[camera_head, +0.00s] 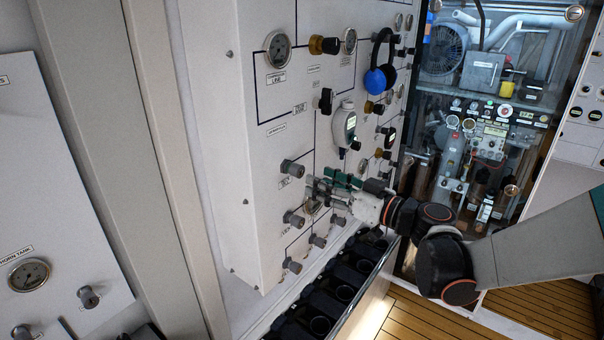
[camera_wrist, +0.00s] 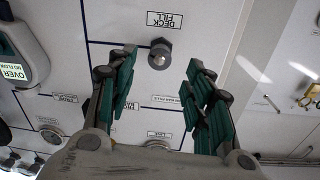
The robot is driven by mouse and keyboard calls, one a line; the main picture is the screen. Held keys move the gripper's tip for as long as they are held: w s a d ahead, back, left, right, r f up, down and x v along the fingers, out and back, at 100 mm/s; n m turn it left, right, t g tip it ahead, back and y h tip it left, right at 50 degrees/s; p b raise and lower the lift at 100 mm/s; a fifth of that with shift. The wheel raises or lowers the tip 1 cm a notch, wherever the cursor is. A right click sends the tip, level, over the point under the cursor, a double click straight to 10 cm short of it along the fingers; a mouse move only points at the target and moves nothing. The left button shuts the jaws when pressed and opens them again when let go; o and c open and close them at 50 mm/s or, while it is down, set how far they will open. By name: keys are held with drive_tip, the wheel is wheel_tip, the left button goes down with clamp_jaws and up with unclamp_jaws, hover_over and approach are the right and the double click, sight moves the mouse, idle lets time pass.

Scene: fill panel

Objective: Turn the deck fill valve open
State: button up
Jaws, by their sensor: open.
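The deck fill valve is a grey round knob (camera_head: 291,168) on the white panel, with a small label just below it in the head view. In the wrist view the knob (camera_wrist: 160,53) stands in line with the gap between my fingers, and its upside-down label (camera_wrist: 165,19) reads DECK FILL. My gripper (camera_head: 318,182) is open, its teal-padded fingers pointing at the panel just right of the knob in the head view. In the wrist view a finger of my gripper (camera_wrist: 162,72) lies on each side of the knob. Neither finger visibly touches it.
More grey knobs (camera_head: 293,218) sit lower on the panel. A digital meter (camera_head: 344,125) is up to the right; its screen (camera_wrist: 12,71) reads OVER, NO FLOW. Blue and black ear defenders (camera_head: 376,80) hang above. A black bin row (camera_head: 313,299) runs below the panel.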

sight(301, 173)
drive_tip(key=x, duration=0.6)
drive_tip(key=shift+w+a, duration=0.25)
drive_tip(key=shift+a, duration=0.05)
drive_tip(key=c, duration=1)
